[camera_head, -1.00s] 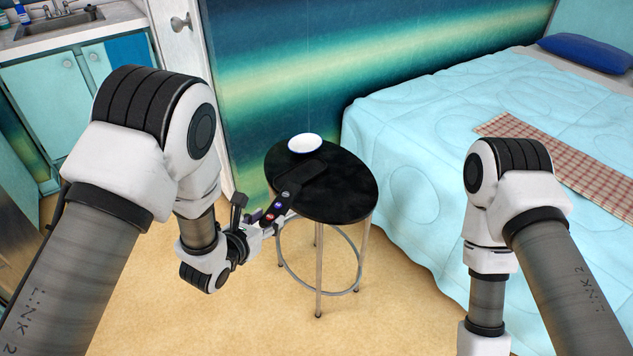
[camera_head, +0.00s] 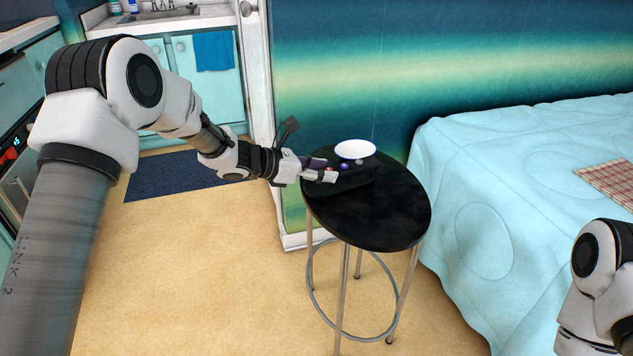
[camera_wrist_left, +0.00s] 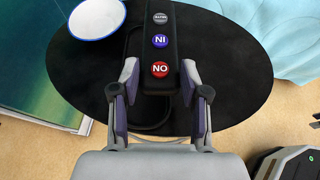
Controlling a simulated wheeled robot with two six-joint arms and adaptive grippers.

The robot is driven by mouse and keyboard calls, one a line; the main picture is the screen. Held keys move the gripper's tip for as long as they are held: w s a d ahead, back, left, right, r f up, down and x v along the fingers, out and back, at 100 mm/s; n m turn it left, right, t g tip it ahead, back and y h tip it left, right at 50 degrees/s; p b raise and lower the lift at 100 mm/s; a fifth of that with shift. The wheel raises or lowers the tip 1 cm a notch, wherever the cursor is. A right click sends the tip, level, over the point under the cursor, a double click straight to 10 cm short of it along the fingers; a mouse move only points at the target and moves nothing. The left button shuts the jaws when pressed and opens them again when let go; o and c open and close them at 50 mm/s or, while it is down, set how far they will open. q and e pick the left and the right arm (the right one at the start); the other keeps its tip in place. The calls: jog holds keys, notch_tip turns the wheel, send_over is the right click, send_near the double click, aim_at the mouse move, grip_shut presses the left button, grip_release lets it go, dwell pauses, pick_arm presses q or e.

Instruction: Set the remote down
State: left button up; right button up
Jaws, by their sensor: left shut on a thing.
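The remote (camera_head: 345,167) is a slim black bar with a grey, a blue and a red button on its upper face. My left gripper (camera_head: 326,173) is shut on its near end, at the left edge of the round black table (camera_head: 392,225). In the left wrist view the remote (camera_wrist_left: 161,55) stands out between the two fingers (camera_wrist_left: 155,88) and points away over the tabletop (camera_wrist_left: 225,65). Black on black, I cannot tell whether it touches the top. My right gripper is out of view; only part of that arm shows at lower right.
A white plate with a blue rim (camera_head: 355,149) stands at the table's back edge, close to the remote's far end; it also shows in the left wrist view (camera_wrist_left: 97,17). The tabletop's front and right are bare. A bed (camera_head: 510,190) stands right of the table.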

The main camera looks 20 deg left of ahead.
aim_at(314, 191)
pick_arm(q)
jog(key=shift+w+a, duration=0.3)
jog(key=shift+a, duration=0.6)
jog(key=shift+w+a+f, duration=0.1)
jog(key=shift+a+f, duration=0.15)
jog(key=shift+f, duration=0.1)
notch_tip(314, 191, down, 3)
jog(key=shift+r+b, duration=0.1)
jog(key=shift+b, duration=0.75)
jog(key=shift+f, duration=0.25)
jog(key=shift+r, duration=0.1)
jog(key=o, duration=1.2)
